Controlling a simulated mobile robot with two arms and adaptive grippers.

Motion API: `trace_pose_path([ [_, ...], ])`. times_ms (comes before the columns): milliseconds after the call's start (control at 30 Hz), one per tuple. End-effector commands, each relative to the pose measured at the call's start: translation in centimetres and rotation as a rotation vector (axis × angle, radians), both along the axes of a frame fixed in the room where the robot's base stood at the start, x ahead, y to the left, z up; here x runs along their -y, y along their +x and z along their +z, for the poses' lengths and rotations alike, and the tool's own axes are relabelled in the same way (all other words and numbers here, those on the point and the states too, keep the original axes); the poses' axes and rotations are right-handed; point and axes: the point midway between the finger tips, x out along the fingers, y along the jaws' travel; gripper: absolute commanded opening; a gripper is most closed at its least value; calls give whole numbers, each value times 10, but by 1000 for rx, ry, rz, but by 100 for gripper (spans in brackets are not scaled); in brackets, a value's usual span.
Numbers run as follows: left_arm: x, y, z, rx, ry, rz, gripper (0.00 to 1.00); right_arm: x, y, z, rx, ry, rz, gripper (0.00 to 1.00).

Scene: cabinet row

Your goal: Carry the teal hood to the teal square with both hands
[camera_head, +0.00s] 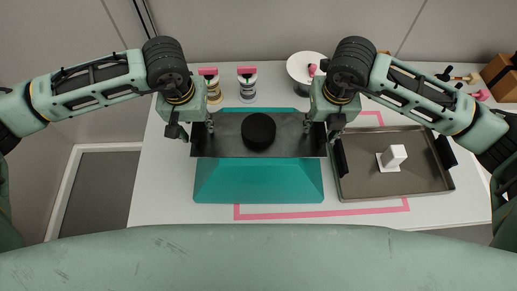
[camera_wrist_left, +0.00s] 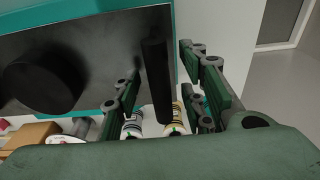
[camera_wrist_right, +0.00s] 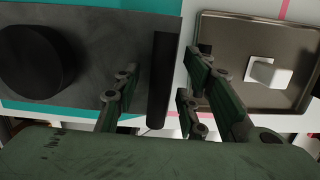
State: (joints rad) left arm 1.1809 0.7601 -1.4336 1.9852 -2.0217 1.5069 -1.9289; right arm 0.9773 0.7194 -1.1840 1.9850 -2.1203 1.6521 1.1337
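The teal hood (camera_head: 258,182) lies at the table's centre. It has a dark flat top panel (camera_head: 225,140) with a black round knob (camera_head: 258,131) and sloping teal sides. A black bar handle stands at each end of the panel, the left one (camera_wrist_left: 157,75) and the right one (camera_wrist_right: 160,80). My left gripper (camera_head: 203,130) is open, its fingers on either side of the left bar with gaps. My right gripper (camera_head: 316,130) is open around the right bar likewise. I cannot make out a separate teal square.
A dark tray (camera_head: 360,180) with black end handles and a white block (camera_head: 394,156) stands right of the hood. Pink lines (camera_head: 290,215) mark the table. Two small bottles (camera_head: 246,88) and a white round dish (camera_head: 300,68) stand behind. A brown box (camera_head: 503,77) is far right.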

Motion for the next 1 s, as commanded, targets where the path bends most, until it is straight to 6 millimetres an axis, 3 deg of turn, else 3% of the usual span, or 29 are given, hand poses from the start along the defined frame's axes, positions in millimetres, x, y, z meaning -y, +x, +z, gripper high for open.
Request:
trace_pose_path([
  [133,0,0,0,0,0,0,38,0,0,0,0,0,0,38],
  [567,0,0,1,0,0,-1,0,0,0,0,0,0,0,0],
  [1000,0,0,1,1,0,-2,0,0,0,1,0,0,1,0],
])
